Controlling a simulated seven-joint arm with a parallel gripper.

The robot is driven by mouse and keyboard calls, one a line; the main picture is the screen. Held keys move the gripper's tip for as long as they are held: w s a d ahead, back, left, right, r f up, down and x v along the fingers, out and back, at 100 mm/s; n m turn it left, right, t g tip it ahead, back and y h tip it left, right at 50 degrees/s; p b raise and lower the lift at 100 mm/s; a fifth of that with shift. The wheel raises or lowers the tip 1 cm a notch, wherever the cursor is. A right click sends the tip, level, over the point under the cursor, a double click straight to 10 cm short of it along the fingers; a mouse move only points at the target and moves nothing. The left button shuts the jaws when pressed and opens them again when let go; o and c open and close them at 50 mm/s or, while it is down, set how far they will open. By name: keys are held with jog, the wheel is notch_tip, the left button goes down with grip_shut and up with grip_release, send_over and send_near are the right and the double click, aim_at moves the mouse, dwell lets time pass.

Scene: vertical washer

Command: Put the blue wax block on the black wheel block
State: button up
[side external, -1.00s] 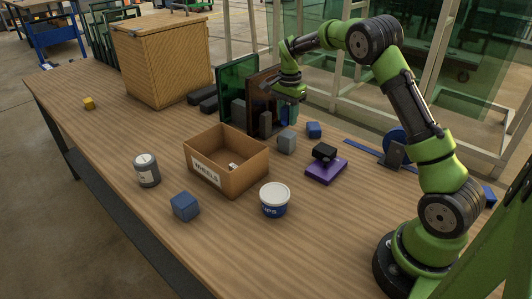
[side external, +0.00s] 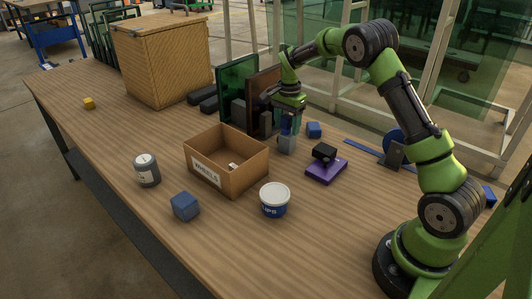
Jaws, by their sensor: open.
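Several blue blocks are in view, and I cannot tell for sure which is the wax block. A large blue block (side external: 185,206) lies at the front left of the table. A small blue block (side external: 313,130) sits behind a grey block (side external: 287,145). A black block (side external: 324,152) rests on a purple base (side external: 325,171); I cannot tell whether it is the wheel block. My gripper (side external: 287,127) is open, pointing down just above the grey block, left of the small blue block. Whether its fingers touch the grey block is unclear.
An open cardboard box (side external: 222,181) with a label stands left of my gripper. A white-lidded tub (side external: 274,200) and a grey can (side external: 147,170) stand nearby. Upright dark panels (side external: 237,92) are close behind my gripper. The table's front left is mostly clear.

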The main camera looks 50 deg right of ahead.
aim_at(288, 116)
notch_tip(288, 116, up, 12)
jog(key=shift+f, duration=0.1)
jog(key=s+a+r+n+t+y, duration=0.1)
jog(key=s+a+r+n+t, duration=0.2)
jog(key=s+a+r+n, duration=0.5)
jog(key=s+a+f+n+t, duration=0.1)
jog(key=s+a+n+t, duration=0.1)
jog(key=s+a, duration=0.4)
jog(key=s+a+f+n+t+y, duration=0.1)
jog(key=s+a+n, duration=0.3)
jog(key=s, duration=0.6)
jog(key=a+t, duration=0.1)
jog(key=a, duration=0.1)
jog(key=shift+s+a+f, duration=0.25)
jog(key=shift+s+a, duration=0.15)
